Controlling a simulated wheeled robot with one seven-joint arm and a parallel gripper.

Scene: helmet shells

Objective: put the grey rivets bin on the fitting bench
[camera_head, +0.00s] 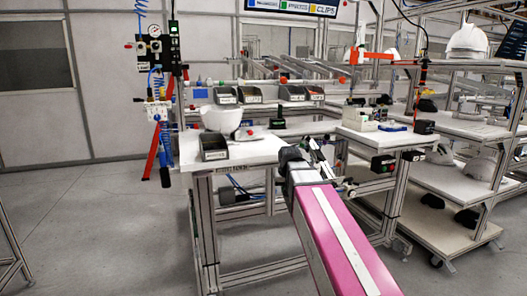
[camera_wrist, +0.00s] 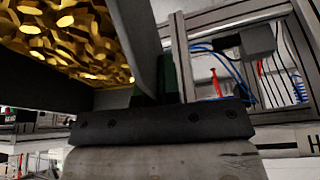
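In the wrist view a dark grey bin (camera_wrist: 45,82) fills the upper left, very near the camera. It holds many gold-coloured pieces, which look like the rivets. My gripper (camera_wrist: 165,75) appears shut on this bin's wall; part of the grip is hidden. In the head view my gripper (camera_head: 300,158) is at the end of my pink arm, at the right front corner of the white-topped fitting bench (camera_head: 262,150). The bench frame and blue hoses show beyond the bin in the wrist view.
Another dark bin (camera_head: 214,148) sits at the bench's front left. A white helmet shell (camera_head: 221,118) stands behind it. Several bins line the rear rack (camera_head: 290,93). A side table (camera_head: 385,135) with small boxes is at right. The bench's middle front is clear.

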